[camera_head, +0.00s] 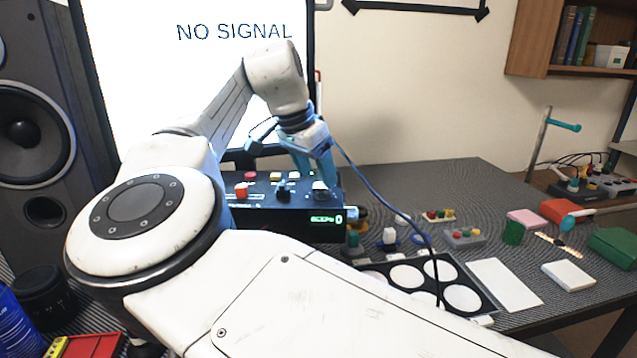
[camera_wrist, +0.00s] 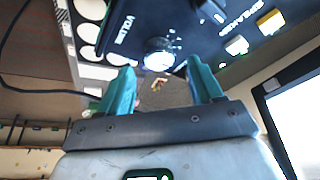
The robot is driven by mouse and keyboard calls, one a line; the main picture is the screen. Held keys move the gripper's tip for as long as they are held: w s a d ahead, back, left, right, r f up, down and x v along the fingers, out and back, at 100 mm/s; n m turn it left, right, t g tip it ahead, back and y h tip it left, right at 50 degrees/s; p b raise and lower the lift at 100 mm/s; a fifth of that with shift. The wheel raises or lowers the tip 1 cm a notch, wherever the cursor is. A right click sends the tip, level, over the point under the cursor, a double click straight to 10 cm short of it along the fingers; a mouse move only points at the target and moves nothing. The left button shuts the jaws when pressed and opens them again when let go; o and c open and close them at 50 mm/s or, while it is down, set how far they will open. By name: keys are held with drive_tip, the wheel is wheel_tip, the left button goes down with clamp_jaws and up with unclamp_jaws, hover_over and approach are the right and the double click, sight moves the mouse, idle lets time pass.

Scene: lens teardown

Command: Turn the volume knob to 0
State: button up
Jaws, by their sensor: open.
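The volume knob (camera_wrist: 158,55) is a small, pale round knob on a dark control box (camera_wrist: 190,18), beside the printed word VOLUME in the wrist view. It also shows in the head view (camera_head: 320,187), at the right end of the box top (camera_head: 262,222). My gripper (camera_wrist: 161,67) is open, its two teal fingers pointing toward the knob, one on each side of it in the picture. I cannot tell whether either finger touches it. In the head view my gripper (camera_head: 315,172) is above the knob and partly hides it. A green display (camera_head: 327,218) on the box front ends in 0.
Other controls share the box: a red knob (camera_head: 241,190), a black lever (camera_head: 283,191) and coloured buttons. A monitor (camera_head: 190,75) reading NO SIGNAL stands behind. A black panel with white discs (camera_head: 405,276) lies to the right. My cable hangs over the table.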

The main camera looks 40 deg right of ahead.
sight(322, 191)
drive_tip(key=shift+x, duration=1.5)
drive_tip(key=shift+r, duration=0.1)
drive_tip(key=c, duration=1.1)
